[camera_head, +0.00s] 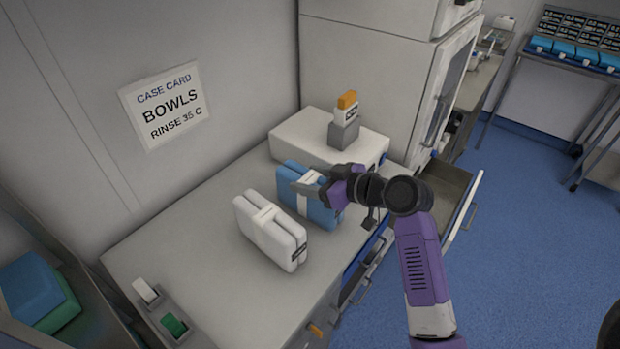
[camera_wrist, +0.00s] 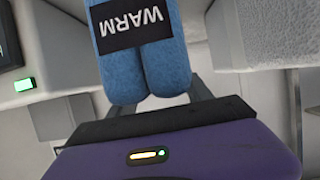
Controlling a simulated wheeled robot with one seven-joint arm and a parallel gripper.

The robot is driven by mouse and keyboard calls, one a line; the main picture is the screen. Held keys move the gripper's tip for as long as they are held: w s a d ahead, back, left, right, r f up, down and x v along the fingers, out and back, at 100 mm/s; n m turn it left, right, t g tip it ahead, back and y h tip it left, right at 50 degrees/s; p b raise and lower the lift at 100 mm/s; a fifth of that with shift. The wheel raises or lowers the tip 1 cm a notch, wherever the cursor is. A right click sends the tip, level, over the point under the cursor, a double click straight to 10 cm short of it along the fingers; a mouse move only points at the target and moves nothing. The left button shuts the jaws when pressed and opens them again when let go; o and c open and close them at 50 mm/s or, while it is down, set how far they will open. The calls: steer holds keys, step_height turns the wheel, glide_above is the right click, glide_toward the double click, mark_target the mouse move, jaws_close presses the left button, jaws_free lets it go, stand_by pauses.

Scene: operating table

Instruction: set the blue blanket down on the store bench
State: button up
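The blue blanket (camera_head: 322,211) is a folded bundle with a pale band, at the far part of the pale bench (camera_head: 200,222). My gripper (camera_head: 309,188) reaches it from the right and is at its upper part. In the wrist view the blue blanket (camera_wrist: 163,70) carries a black WARM label and sits between my two fingers, which appear to press on its sides. I cannot tell whether its underside touches the bench. A white blanket (camera_head: 270,232) with a band stands beside it, nearer the camera, with a small gap.
A white box (camera_head: 300,140) with a grey block and an orange-topped bottle (camera_head: 346,108) stands behind the blue blanket. A tall cabinet (camera_head: 375,70) is beyond. Open drawers (camera_head: 455,205) jut out at the right. The bench's near left part is clear except for small holders (camera_head: 165,312).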

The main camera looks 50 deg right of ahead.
steer(key=shift+o, duration=1.4)
steer(key=shift+r, duration=0.1)
steer(key=shift+s+r, duration=0.1)
steer(key=shift+r, duration=0.05)
steer(key=b+v, duration=0.1)
steer(key=v, duration=1)
steer(key=shift+s+r, duration=0.2)
steer(key=shift+s, duration=0.15)
